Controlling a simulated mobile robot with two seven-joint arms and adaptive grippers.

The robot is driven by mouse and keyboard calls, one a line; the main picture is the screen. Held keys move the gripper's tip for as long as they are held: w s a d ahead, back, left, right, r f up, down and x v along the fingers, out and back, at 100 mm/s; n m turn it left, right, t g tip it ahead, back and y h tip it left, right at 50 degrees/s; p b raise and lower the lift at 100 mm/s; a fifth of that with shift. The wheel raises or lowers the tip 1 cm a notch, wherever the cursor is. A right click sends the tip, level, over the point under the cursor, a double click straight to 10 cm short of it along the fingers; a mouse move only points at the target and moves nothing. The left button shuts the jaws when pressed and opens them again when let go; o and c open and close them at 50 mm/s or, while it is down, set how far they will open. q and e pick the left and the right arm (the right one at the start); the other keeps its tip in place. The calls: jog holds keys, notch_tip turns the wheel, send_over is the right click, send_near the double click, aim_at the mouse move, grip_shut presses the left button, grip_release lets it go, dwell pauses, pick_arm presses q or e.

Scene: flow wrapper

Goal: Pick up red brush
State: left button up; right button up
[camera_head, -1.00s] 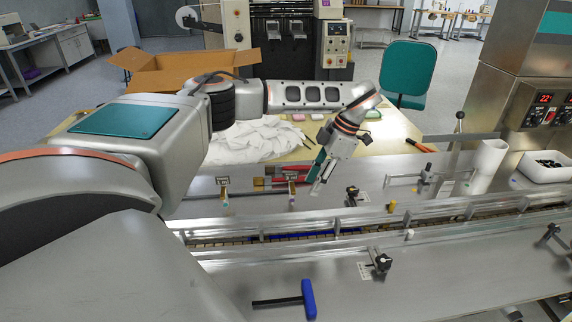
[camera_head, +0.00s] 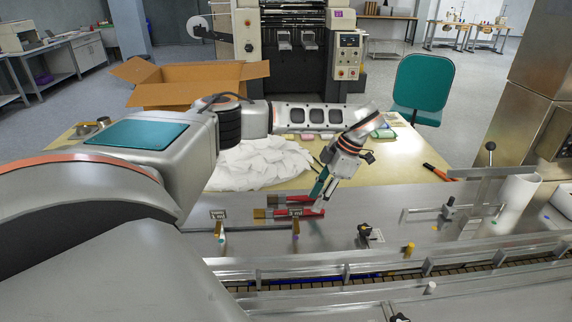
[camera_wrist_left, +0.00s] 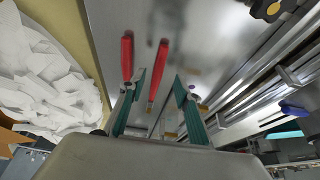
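Two brushes with red handles lie side by side on the metal surface: an upper brush (camera_head: 290,199) and a lower brush (camera_head: 296,212). Their bristle ends point left in the head view. My left gripper (camera_head: 318,199) is above the right ends of the handles, its fingers pointing down. In the left wrist view the gripper (camera_wrist_left: 158,78) is open, with teal fingers apart. One red handle (camera_wrist_left: 158,72) shows between the fingers; the other red handle (camera_wrist_left: 127,57) is beside the left finger. I cannot tell whether a finger touches a handle. My right gripper is out of view.
A white cloth pile (camera_head: 258,163) and an open cardboard box (camera_head: 190,82) are behind, on the table side. A conveyor rail (camera_head: 380,270) runs along the front. A black-knobbed bracket (camera_head: 366,236) stands right of the brushes. A white cylinder (camera_head: 517,203) is farther right.

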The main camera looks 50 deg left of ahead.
aim_at(309, 210)
pick_arm(q)
jog(key=x, duration=0.4)
jog(key=shift+a, duration=0.15)
grip_shut()
jog(key=shift+r, duration=0.15)
